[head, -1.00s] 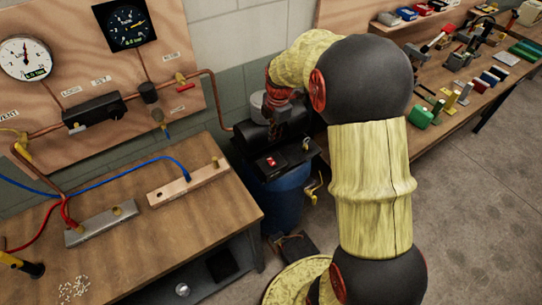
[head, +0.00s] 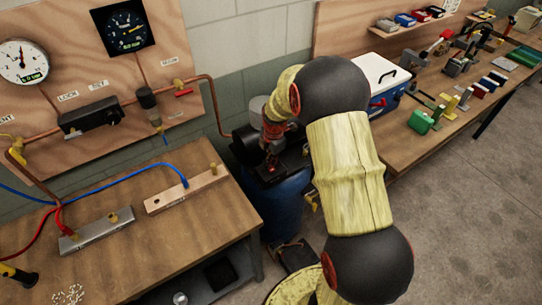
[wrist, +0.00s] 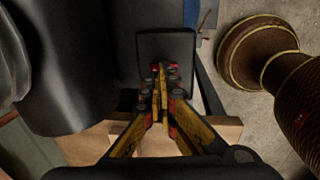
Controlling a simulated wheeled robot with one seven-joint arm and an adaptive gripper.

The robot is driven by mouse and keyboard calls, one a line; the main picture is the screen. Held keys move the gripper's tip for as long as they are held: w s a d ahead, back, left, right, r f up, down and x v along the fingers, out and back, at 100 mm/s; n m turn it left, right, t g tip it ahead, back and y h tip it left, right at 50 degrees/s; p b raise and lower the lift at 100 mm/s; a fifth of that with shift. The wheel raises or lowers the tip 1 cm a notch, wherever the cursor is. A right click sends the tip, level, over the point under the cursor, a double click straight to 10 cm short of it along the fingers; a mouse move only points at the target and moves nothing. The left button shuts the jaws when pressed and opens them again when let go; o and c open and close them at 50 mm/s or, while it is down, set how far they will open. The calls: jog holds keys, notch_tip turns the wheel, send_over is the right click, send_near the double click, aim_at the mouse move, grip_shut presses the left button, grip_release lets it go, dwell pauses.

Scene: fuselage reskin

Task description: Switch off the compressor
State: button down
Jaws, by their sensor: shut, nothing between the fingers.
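The compressor has a blue tank (head: 285,203) with a black motor on top, and stands between the two benches. A black switch box (head: 268,173) sits on its near side, with a little red showing at the gripper's tip. My gripper (wrist: 160,68) is shut and empty, its yellow and black fingers together against or just above the dark box face (wrist: 150,46) in the wrist view. I cannot tell whether they touch it. The red switch is mostly hidden by the fingers, so its position cannot be read. In the head view, my gripper (head: 272,154) points down at the box.
A wooden bench (head: 180,240) with manifolds and blue and red hoses stands at left, below a gauge panel (head: 60,80). The right bench (head: 405,140) holds a white-lidded blue cooler (head: 385,80) and tools. Open floor (head: 470,220) lies at right.

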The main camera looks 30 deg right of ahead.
jog(key=shift+f, duration=0.4)
jog(key=shift+w+f, duration=0.15)
jog(key=shift+f, duration=0.25)
jog(key=shift+s, duration=0.9)
